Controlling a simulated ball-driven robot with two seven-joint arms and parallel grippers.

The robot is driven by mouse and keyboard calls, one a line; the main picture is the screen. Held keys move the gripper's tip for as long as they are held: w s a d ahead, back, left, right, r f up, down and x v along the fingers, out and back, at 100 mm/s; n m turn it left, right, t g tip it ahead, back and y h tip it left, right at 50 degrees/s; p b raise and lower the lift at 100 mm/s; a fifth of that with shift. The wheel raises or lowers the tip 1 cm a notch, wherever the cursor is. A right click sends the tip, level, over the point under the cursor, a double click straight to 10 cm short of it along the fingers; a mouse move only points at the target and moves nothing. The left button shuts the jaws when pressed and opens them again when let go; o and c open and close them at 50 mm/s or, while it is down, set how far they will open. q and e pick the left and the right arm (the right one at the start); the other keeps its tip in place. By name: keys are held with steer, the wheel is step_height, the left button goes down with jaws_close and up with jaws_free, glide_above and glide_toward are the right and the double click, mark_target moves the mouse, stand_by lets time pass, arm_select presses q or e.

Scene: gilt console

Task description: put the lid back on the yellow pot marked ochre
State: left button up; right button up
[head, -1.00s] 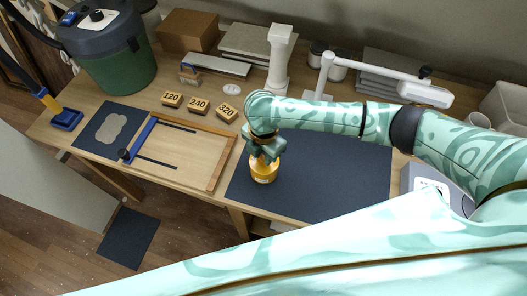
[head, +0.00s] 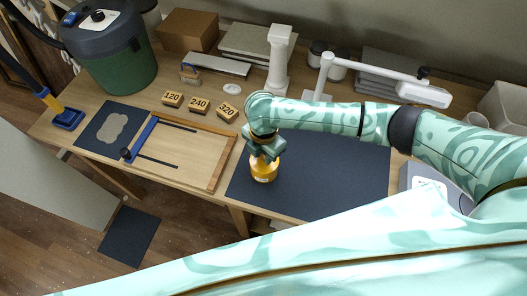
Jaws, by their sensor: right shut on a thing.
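The yellow pot marked ochre (head: 264,174) stands upright on the dark mat, near its left front corner. My right gripper (head: 265,158) points down at the top of the pot, and its fingers are shut on what I take to be the lid. The lid itself is mostly hidden by the fingers, so I cannot tell whether it sits flat on the pot. The label on the pot is too small to read. My left gripper is out of view.
The dark mat (head: 340,180) is clear right of the pot. A wooden framed board (head: 185,158) lies left of it. Blocks marked 120 (head: 172,99), 240 (head: 199,105) and 320 (head: 227,112) sit behind. A white column (head: 279,60) and a lamp (head: 322,80) stand farther back.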

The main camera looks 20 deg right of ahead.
steer(key=o, duration=1.5)
step_height(320, 180, up, 7)
steer(key=p, duration=0.8)
steer(key=shift+p, duration=0.4)
jaws_close()
